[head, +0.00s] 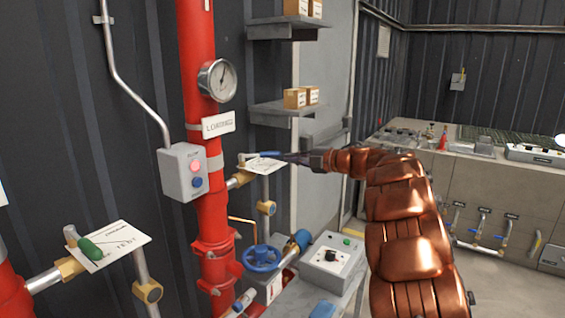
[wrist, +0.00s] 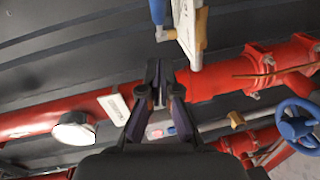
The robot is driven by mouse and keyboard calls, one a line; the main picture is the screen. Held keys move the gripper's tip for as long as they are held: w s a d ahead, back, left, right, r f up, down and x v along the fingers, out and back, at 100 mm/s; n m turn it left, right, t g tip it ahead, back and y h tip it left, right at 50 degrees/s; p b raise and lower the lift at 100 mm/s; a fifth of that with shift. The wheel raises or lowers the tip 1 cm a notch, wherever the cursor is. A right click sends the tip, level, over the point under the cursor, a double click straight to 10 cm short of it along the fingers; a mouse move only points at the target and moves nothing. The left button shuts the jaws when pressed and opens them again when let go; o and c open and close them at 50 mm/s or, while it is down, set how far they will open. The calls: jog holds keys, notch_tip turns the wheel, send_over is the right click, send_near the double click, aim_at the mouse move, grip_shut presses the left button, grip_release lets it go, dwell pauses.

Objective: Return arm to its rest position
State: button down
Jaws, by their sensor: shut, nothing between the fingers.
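My arm (head: 405,215), in copper-coloured padding, reaches from the lower right of the head view toward the red pipe. My gripper (head: 284,157) is dark, shut and empty at its end, close to a blue-handled valve (head: 262,154) with a white tag. In the wrist view my gripper (wrist: 155,72) has its fingertips together with nothing between them. The blue handle (wrist: 158,10) shows beyond the fingertips there, with a visible gap. Part of the valve lies behind the tag in the head view.
The red pipe (head: 203,125) carries a gauge (head: 217,80) and a grey button box (head: 183,172). A blue handwheel (head: 261,258) and a control box (head: 331,260) sit below my arm. Shelves (head: 284,108) stand behind. A counter (head: 490,180) is at right, with open floor before it.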

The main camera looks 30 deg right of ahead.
jog(key=f+v, duration=0.1)
jog(key=v, duration=0.4)
notch_tip(320, 180, up, 11)
jog(key=w+d+m+t+h, duration=0.2)
jog(key=w+m+t+h, duration=0.15)
jog(key=m+h, duration=0.4)
jog(key=s+d+m+g+h, duration=0.2)
jog(key=s+m+h, duration=0.4)
jog(key=m+h, duration=0.15)
jog(key=s+a+f+m+g+y+p, duration=0.1)
jog(key=s+a+f+m+g, duration=0.35)
jog(key=s+a+f, duration=0.5)
jog(key=s+a+f+m+g+y, duration=0.1)
jog(key=s+a+f+m+g, duration=0.4)
jog(key=s+f, duration=0.8)
jog(key=s+a+f+n+g+y, duration=0.1)
jog(key=s+a+f+g, duration=0.3)
jog(key=s+a, duration=0.5)
jog(key=s+a+f+n+g+y, duration=0.1)
jog(key=s+a+f+g+y, duration=0.3)
jog(key=s+a, duration=0.4)
jog(key=s, duration=0.6)
jog(key=shift+a+f, duration=0.25)
jog(key=shift+a, duration=0.1)
